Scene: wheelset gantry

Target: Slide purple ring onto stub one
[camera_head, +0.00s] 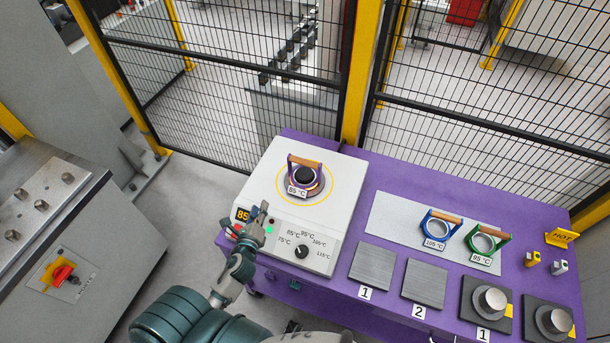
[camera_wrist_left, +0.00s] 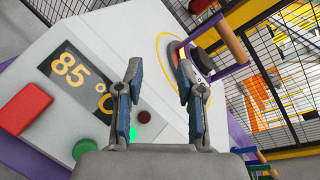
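The purple ring (camera_head: 317,187) sits on the round spot of the white heater (camera_head: 262,170), around a dark centre piece, with a wooden handle and an 85 °C tag. Part of it shows in the left wrist view (camera_wrist_left: 183,72). Stub one (camera_head: 493,298) is a bare metal cylinder on a dark base at the front right, marked 1. My left gripper (camera_head: 260,209) is open and empty over the heater's front left, near the display and apart from the ring. Its two fingers (camera_wrist_left: 158,80) stand apart in the left wrist view. My right gripper is not in view.
A blue ring (camera_head: 426,231) and a green ring (camera_head: 470,241) lie on a grey plate. Two flat pads (camera_head: 373,267) (camera_head: 425,282) and a second stub (camera_head: 554,320) stand on the purple table (camera_head: 345,294). The heater's dial (camera_head: 302,251) is at its front. Mesh fencing stands behind.

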